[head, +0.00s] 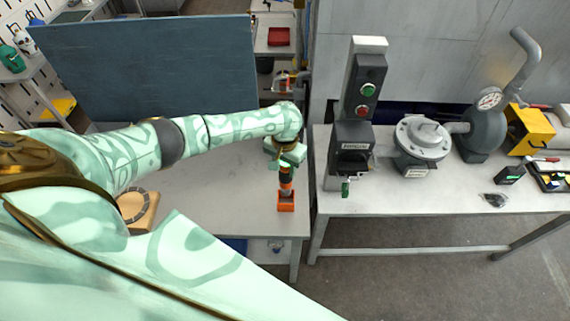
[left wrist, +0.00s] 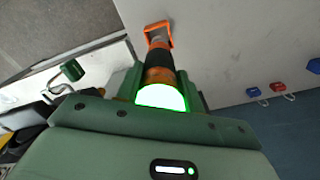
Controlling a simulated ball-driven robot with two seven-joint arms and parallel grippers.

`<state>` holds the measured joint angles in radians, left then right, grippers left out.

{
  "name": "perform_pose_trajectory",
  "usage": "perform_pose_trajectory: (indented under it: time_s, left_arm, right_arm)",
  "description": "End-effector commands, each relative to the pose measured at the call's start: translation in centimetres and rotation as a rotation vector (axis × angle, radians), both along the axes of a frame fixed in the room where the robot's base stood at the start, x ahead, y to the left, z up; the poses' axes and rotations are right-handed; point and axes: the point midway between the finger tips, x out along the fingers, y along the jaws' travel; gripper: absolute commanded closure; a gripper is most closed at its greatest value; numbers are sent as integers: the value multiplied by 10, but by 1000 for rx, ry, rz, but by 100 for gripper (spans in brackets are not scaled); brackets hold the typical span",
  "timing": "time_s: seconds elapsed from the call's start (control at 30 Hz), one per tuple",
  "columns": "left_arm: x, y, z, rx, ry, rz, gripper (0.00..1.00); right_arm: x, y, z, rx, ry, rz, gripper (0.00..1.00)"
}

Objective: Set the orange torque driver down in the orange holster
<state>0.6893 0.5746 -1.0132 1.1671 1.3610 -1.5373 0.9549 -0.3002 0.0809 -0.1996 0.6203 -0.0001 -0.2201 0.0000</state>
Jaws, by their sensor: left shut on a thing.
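The orange torque driver (head: 286,185), orange with a black band, hangs roughly upright under my left gripper (head: 287,158). My left gripper is shut on its upper part. The driver also shows in the left wrist view (left wrist: 160,68), between the green jaws, with a green glowing end nearest the camera. The orange holster (head: 286,207) sits near the right edge of the left table. In the left wrist view the holster (left wrist: 150,28) is an open orange frame around or just behind the driver's far end. I cannot tell how deep the driver reaches into it.
The left table (head: 220,210) is mostly bare, with a round dial on a wooden block (head: 137,208) at its left. A control post with buttons (head: 366,90) stands close right on the second table, beside a grey flanged valve (head: 422,138). A dark blue panel (head: 150,70) stands behind.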

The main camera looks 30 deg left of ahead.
Motion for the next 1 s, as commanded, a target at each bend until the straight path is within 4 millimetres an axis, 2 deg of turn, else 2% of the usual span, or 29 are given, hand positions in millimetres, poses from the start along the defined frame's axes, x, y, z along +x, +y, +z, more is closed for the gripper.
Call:
perform_pose_trajectory:
  time_s: [0.13,0.6,1.0]
  left_arm:
    - [1,0,3,-2,-2,0,94]
    - [1,0,1,-1,-2,-1,94]
    - [1,0,-18,-1,-2,0,94]
  right_arm:
    - [0,1,8,1,-1,0,65]
    - [0,2,6,2,0,0,65]
    - [0,2,-5,2,0,0,65]
